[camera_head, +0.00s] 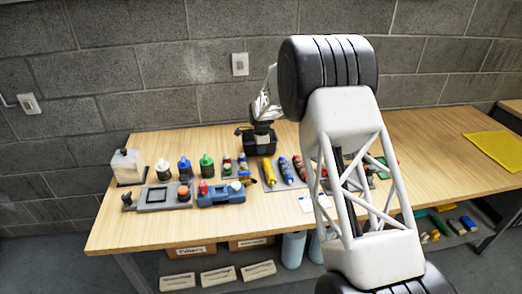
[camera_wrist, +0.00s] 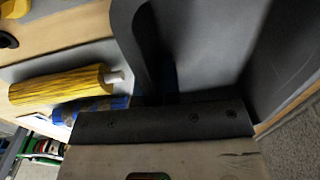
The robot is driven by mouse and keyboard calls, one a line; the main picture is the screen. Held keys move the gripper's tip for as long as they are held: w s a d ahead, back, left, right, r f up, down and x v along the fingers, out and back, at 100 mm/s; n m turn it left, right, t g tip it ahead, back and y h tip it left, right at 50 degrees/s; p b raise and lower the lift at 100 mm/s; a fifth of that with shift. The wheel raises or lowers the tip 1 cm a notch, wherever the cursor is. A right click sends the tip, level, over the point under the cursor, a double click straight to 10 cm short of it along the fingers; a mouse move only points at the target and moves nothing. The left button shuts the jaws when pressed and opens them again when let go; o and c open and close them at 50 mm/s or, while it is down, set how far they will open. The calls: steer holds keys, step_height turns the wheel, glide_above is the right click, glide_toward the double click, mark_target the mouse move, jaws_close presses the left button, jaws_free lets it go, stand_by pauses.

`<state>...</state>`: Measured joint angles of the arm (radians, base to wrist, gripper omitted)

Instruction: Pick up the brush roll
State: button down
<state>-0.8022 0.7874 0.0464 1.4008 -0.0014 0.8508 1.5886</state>
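Several roll-shaped items lie on a grey mat on the table in the head view. A yellow streaked roll (camera_head: 270,174) is leftmost, with a blue roll (camera_head: 286,170) and another coloured roll (camera_head: 299,168) to its right. In the wrist view the yellow roll (camera_wrist: 60,84) shows close up with a pale stub at its right end. The blue roll (camera_wrist: 92,108) lies below it, partly hidden by a dark part. My gripper (camera_head: 262,127) appears behind the rolls, above the table.
Bottles (camera_head: 184,167) and a blue tool case (camera_head: 221,194) stand left of the rolls. My arm hides items to the right. A yellow mat (camera_head: 495,150) lies far right, with bare table before it.

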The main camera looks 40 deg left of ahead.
steer(key=shift+f, duration=0.25)
steer(key=shift+f, duration=0.15)
steer(key=c, duration=1.3)
jaws_free()
steer(key=r, duration=1.2)
steer(key=shift+s+d+r, duration=0.15)
steer(key=shift+s+d, duration=0.1)
